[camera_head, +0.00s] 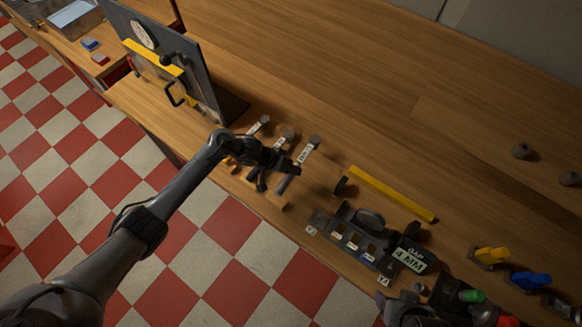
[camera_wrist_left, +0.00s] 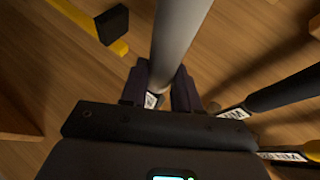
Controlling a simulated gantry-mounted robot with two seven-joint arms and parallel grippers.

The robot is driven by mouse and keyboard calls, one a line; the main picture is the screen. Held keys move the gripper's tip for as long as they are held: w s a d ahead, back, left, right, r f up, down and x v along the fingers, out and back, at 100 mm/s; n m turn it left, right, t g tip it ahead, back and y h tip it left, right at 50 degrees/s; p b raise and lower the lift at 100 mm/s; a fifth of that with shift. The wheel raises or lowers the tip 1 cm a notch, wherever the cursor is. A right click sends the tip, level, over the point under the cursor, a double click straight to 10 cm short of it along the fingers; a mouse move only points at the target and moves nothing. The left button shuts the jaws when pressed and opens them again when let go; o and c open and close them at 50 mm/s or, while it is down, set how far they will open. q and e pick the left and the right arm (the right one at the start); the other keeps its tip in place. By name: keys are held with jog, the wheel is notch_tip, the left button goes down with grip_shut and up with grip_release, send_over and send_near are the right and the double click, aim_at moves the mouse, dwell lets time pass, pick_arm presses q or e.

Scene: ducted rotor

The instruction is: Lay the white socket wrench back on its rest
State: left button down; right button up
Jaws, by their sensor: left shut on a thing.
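The white socket wrench, with a pale grey handle (camera_head: 288,183) and a white label, is at the right end of a row of three similar tools. My left gripper (camera_head: 291,167) is shut around it. In the left wrist view the pale shaft (camera_wrist_left: 180,42) runs up from between the fingers (camera_wrist_left: 160,92), with part of a label showing there. Whether it touches its rest is hidden by my gripper.
A yellow bar (camera_head: 390,194) with a black end lies to the right. An upright dark panel (camera_head: 175,65) stands at left. The bench behind the tools is clear.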

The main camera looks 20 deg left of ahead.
pick_arm(q)
jog(key=shift+f+b, duration=1.45)
jog(key=shift+f, duration=0.5)
jog(key=shift+f+b, duration=0.5)
jog(key=shift+f, duration=0.8)
jog(key=c, duration=0.7)
grip_release()
jog(key=shift+c, duration=0.2)
jog(key=shift+f, duration=0.1)
